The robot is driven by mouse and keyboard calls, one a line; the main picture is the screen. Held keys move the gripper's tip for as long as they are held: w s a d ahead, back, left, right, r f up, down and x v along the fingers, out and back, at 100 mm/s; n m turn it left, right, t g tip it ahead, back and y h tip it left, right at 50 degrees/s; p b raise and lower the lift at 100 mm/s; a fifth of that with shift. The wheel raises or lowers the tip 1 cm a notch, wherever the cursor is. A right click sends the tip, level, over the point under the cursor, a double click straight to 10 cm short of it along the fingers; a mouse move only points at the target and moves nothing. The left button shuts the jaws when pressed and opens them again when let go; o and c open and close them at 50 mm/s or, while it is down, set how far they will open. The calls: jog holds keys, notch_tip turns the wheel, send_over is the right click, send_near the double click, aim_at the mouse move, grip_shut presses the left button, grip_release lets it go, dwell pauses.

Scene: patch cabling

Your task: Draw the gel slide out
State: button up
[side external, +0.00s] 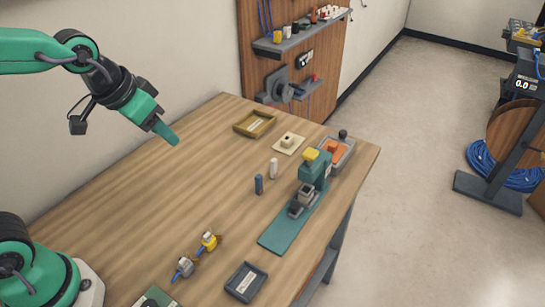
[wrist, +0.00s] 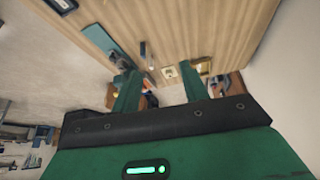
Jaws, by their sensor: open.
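A teal fixture stands on the table with a long flat base (side external: 275,238), a raised head with a yellow top (side external: 311,155) and grey blocks (side external: 304,196) on the base. I cannot tell for sure which part is the gel slide. Part of the base also shows in the wrist view (wrist: 121,59). My gripper (side external: 168,133) is high over the table's back left, well away from the fixture and touching nothing. Its two green fingers stand apart and empty in the wrist view (wrist: 163,90).
A dark blue cylinder (side external: 259,184) and a white one (side external: 273,168) stand left of the fixture. A yellow tray (side external: 255,124), a cream plate (side external: 289,144), a grey tray (side external: 347,150) with an orange piece, two connectors (side external: 208,242) and a dark tray (side external: 246,282) surround it. The table's middle left is clear.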

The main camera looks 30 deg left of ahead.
jog(key=w+d+f+m, duration=0.2)
jog(key=w+d+f, duration=0.3)
jog(key=w+d, duration=0.4)
jog(key=m+g+h, duration=0.1)
send_near(295, 204)
jog(key=shift+w+d+f, duration=0.15)
jog(key=shift+f, duration=0.05)
jog(key=shift+x, duration=3.9)
grip_shut()
